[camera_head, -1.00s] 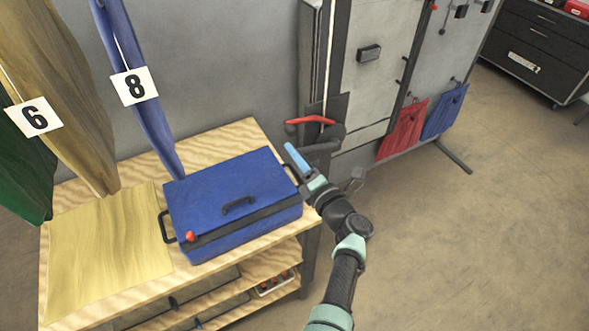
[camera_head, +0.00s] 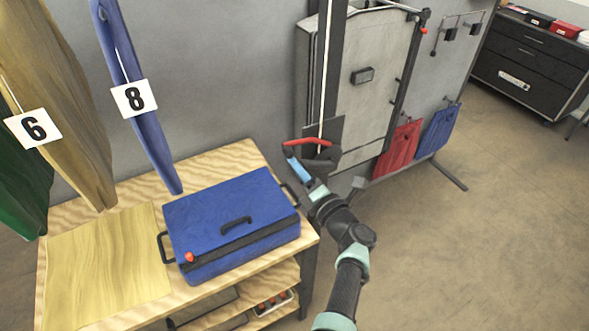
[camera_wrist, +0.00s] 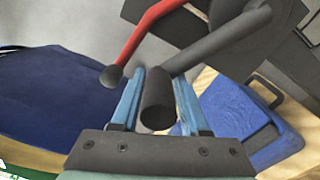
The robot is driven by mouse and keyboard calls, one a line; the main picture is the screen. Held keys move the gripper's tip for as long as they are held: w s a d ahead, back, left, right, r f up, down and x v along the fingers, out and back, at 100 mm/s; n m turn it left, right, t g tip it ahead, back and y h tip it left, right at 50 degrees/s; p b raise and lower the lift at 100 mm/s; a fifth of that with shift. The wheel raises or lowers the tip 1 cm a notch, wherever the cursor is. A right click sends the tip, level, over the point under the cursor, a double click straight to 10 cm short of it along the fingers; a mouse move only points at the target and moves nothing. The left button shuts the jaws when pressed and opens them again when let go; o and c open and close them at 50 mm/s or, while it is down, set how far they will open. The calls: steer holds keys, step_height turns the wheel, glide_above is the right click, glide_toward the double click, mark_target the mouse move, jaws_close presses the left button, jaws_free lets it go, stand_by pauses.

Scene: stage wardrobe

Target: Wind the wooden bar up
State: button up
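A winch with a red crank arm (camera_head: 305,142) and a black grip (camera_head: 326,158) is mounted low on the dark post. In the wrist view the red arm (camera_wrist: 148,30) ends in a black knob, and a thick black grip (camera_wrist: 158,105) points toward the camera. My gripper (camera_head: 294,165) is at the crank. In the wrist view its two blue fingers (camera_wrist: 158,85) are apart, one on each side of the black grip; firm contact does not show. A pale cord (camera_head: 326,70) runs up the post. No wooden bar can be made out.
A blue case (camera_head: 205,215) stands on the wooden table (camera_head: 225,163), left of my arm. Garments tagged 6 (camera_head: 65,95) and 8 (camera_head: 125,70) hang above it. Red (camera_head: 398,145) and blue (camera_head: 438,130) bags hang at right. The floor (camera_head: 480,250) at right is clear.

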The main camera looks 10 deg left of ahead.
steer(key=shift+o, duration=1.2)
steer(key=shift+w+d+r, duration=0.35)
steer(key=shift+d+r, duration=0.2)
steer(key=shift+d, duration=0.05)
steer(key=shift+f, duration=0.1)
steer(key=shift+a, duration=0.1)
steer(key=shift+s, duration=0.1)
steer(key=shift+s+f, duration=0.1)
steer(key=shift+s, duration=0.1)
steer(key=p+v, duration=0.1)
steer(key=v, duration=1.1)
steer(key=shift+s, duration=0.25)
steer(key=shift+f, duration=0.15)
steer(key=shift+c, duration=0.2)
